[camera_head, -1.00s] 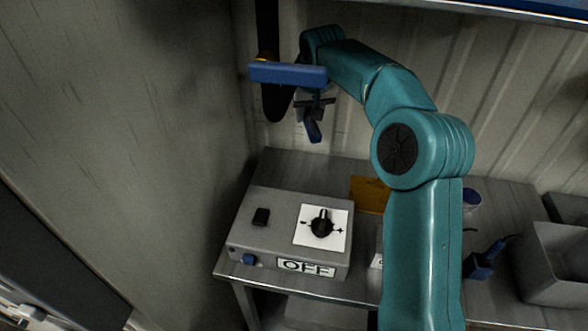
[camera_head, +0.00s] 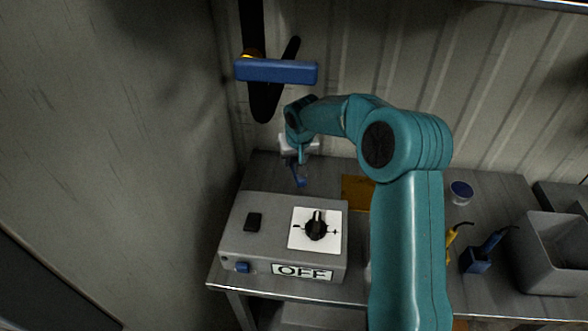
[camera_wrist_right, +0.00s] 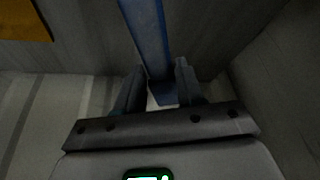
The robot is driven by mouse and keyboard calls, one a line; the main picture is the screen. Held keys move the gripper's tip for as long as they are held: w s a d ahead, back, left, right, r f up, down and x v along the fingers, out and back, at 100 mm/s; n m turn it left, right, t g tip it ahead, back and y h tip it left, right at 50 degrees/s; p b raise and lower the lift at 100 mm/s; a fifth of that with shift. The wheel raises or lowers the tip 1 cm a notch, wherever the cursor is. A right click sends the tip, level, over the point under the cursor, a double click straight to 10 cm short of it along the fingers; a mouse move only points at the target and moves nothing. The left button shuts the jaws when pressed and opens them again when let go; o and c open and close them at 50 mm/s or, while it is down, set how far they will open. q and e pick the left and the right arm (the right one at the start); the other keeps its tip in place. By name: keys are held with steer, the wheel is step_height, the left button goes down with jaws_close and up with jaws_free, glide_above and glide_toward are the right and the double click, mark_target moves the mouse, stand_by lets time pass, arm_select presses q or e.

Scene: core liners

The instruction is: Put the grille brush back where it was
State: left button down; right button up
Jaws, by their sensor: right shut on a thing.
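My right gripper (camera_head: 299,160) is low over the back left of the bench, behind the grey control box. It is shut on a slim blue bar (camera_head: 300,180), which I take to be the grille brush; no bristles show. My left gripper is out of view.
The control box (camera_head: 262,232), with a dial and an OFF label, stands in front on the bench (camera_head: 500,190). A blue bar with black parts (camera_head: 277,71) is above. An orange-brown plate (camera_head: 356,190), a blue-topped cup (camera_head: 461,193), corded tools (camera_head: 480,258) and a grey bin (camera_head: 550,255) are right.

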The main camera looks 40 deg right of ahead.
mark_target(295, 164)
step_height(295, 164, down, 4)
steer(key=shift+a+r, duration=0.1)
steer(key=shift+w+f, duration=0.1)
steer(key=shift+f, duration=0.2)
steer(key=shift+r, duration=0.15)
steer(key=o, duration=0.9)
steer(key=shift+o, duration=0.2)
steer(key=v, duration=1.2)
steer(key=shift+s, duration=0.2)
steer(key=shift+w, duration=0.1)
